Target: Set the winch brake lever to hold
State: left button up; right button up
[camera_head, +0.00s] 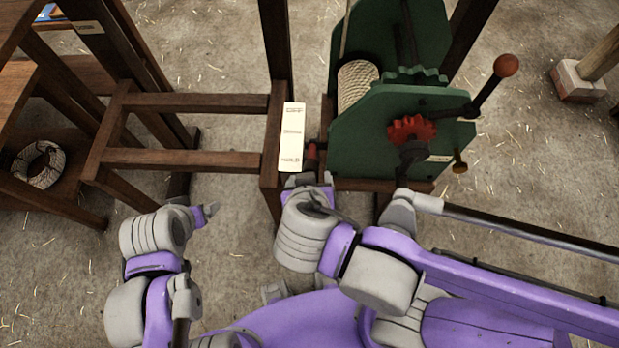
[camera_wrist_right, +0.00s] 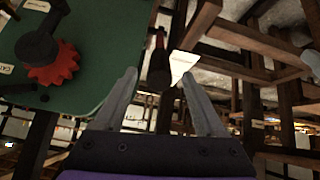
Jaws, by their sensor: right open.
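The green winch (camera_head: 390,135) stands at the upper right, with a rope drum (camera_head: 357,85) and a red gear (camera_head: 411,131). A dark lever with a red part (camera_head: 312,152), seemingly the brake lever, sits at its left side beside a white label plate (camera_head: 291,140); the plate's text is too small to read. My right gripper (camera_head: 308,181) is just below the lever. In the right wrist view the lever (camera_wrist_right: 160,62) shows between and beyond the open fingertips (camera_wrist_right: 159,76), with no clear contact. My left gripper (camera_head: 208,211) is at lower left, away from the winch; its jaw opening is unclear.
A wooden frame (camera_head: 190,160) stands left of the plate. A rope coil (camera_head: 40,165) lies on a shelf at far left. Bare floor (camera_head: 235,255) shows between my arms.

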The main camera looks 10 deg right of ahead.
jog(key=shift+v, duration=1.35)
jog(key=shift+s+f, duration=0.1)
